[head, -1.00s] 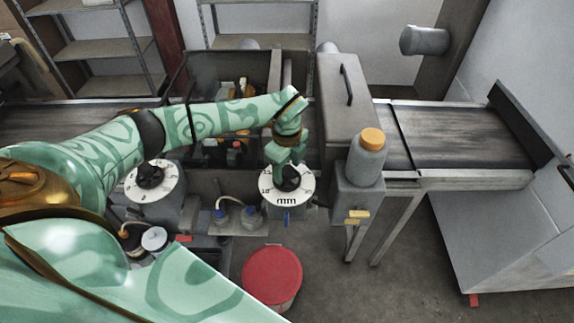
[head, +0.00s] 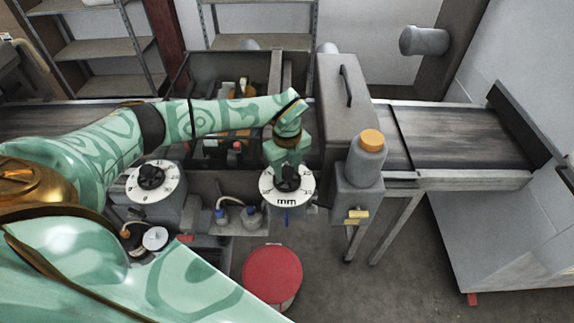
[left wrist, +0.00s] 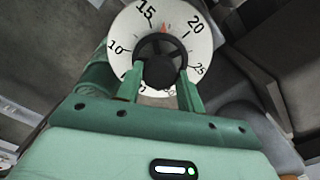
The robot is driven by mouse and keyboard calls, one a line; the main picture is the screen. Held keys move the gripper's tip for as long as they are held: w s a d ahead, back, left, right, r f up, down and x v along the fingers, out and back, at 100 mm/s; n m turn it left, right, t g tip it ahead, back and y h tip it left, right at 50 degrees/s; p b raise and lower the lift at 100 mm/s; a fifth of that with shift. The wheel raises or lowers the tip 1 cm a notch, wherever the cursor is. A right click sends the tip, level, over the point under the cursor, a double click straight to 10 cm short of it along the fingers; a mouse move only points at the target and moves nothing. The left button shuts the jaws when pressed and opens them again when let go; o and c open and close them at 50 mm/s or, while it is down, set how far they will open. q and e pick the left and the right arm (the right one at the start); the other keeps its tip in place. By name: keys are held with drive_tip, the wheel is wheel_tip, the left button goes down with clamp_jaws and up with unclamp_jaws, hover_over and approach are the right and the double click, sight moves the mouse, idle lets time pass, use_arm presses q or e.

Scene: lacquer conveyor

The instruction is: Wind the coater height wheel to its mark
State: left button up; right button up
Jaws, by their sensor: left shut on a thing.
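The coater height wheel is a black handwheel (left wrist: 160,60) on a white dial marked "mm" (head: 286,202). The dial stands on the front of the machine in the head view. In the left wrist view the dial shows 10, 15, 20 and 25. A small red pointer (left wrist: 164,28) stands between 15 and 20. The fingers hide the near part of the scale. My right gripper is not in view.
A second white dial with a black knob (head: 151,177) stands to the left. A grey bottle with an orange cap (head: 368,160) is close on the right. A red-lidded bucket (head: 272,274) stands on the floor in front. The conveyor (head: 450,132) runs off right.

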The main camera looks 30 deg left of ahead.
use_arm(q)
drive_tip(key=m, duration=0.3)
drive_tip(key=shift+w+r+m+p, duration=0.1)
drive_tip(key=shift+r+m+p, duration=0.05)
drive_tip(key=shift+m+p, duration=0.2)
drive_tip(key=m+p, duration=0.1)
drive_tip(key=m, duration=0.3)
drive_tip(key=shift+m, duration=0.25)
drive_tip(key=m, duration=0.4)
drive_tip(key=shift+p, duration=0.3)
drive_tip(key=m, duration=0.7)
drive_tip(key=shift+m+p, duration=0.4)
drive_tip(key=m, duration=0.4)
drive_tip(key=shift+m, duration=0.3)
drive_tip(key=m, duration=0.3)
drive_tip(key=shift+p, duration=0.3)
drive_tip(key=shift+m, duration=2)
